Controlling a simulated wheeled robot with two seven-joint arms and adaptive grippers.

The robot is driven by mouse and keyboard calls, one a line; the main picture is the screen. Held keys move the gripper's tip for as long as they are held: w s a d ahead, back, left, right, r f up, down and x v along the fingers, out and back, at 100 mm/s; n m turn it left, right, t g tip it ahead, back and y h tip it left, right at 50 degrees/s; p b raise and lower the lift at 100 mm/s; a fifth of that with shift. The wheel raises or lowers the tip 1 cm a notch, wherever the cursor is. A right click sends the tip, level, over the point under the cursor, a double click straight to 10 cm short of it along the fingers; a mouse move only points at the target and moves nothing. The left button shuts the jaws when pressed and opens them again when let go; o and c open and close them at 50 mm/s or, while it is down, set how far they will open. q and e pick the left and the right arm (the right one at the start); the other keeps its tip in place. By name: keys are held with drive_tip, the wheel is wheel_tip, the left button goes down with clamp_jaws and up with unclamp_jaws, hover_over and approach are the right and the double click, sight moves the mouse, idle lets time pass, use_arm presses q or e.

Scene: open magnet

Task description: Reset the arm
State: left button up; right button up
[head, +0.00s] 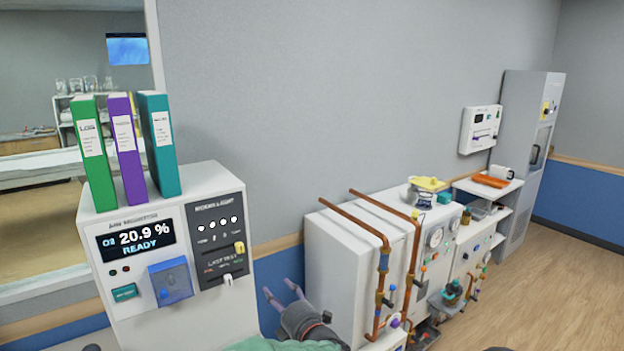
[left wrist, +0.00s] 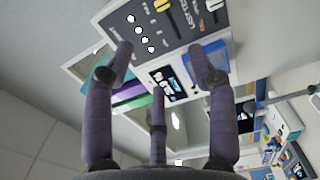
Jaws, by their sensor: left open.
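My left gripper (head: 279,289) shows low in the head view, with pale purple fingers pointing up and left. It is just right of the white oxygen monitor cabinet (head: 160,325). In the left wrist view the gripper's fingers (left wrist: 165,50) are spread apart with nothing between them. The monitor's dark control panel (left wrist: 165,28) lies beyond the fingertips in that view. Its screen (head: 137,240) reads 20.9 % and READY. My right gripper is not in view.
Green, purple and teal binders (head: 125,150) stand on the cabinet. A blue flip cover (head: 171,281) is on its front. To the right are a white unit (head: 335,265) with copper pipes (head: 384,262), then a shelf (head: 487,188) and a tall grey cabinet (head: 520,150). The wooden floor (head: 565,275) at right is clear.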

use_arm(q)
drive_tip(key=s+a+f+m+g+h+b, duration=0.1)
drive_tip(key=s+f+m+h, duration=0.3)
drive_tip(key=f, duration=0.7)
drive_tip(key=s+a+f+m+g+h+b, duration=0.15)
drive_tip(key=f+m, duration=0.35)
drive_tip(key=f, duration=0.6)
drive_tip(key=s+f+m+g+h+b, duration=0.15)
drive_tip(key=f+m+h, duration=0.3)
drive_tip(key=f, duration=0.65)
drive_tip(key=s+f+m+g+h, duration=0.1)
drive_tip(key=s+f+m+g, duration=0.4)
drive_tip(key=s+f, duration=0.65)
drive_tip(key=s+f+m+g+h, duration=0.1)
drive_tip(key=s+f+m+g, duration=0.1)
drive_tip(key=s, duration=0.7)
drive_tip(key=s+d+f+m+g+h+b, duration=0.1)
drive_tip(key=s+f+m+g+h, duration=0.1)
drive_tip(key=s, duration=0.8)
drive_tip(key=shift+s+f+g, duration=0.25)
drive_tip(key=shift+s+g, duration=0.05)
drive_tip(key=shift+g, duration=0.5)
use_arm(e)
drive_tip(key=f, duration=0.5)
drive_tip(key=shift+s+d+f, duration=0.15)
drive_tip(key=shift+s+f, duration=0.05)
use_arm(q)
drive_tip(key=shift+d, duration=0.1)
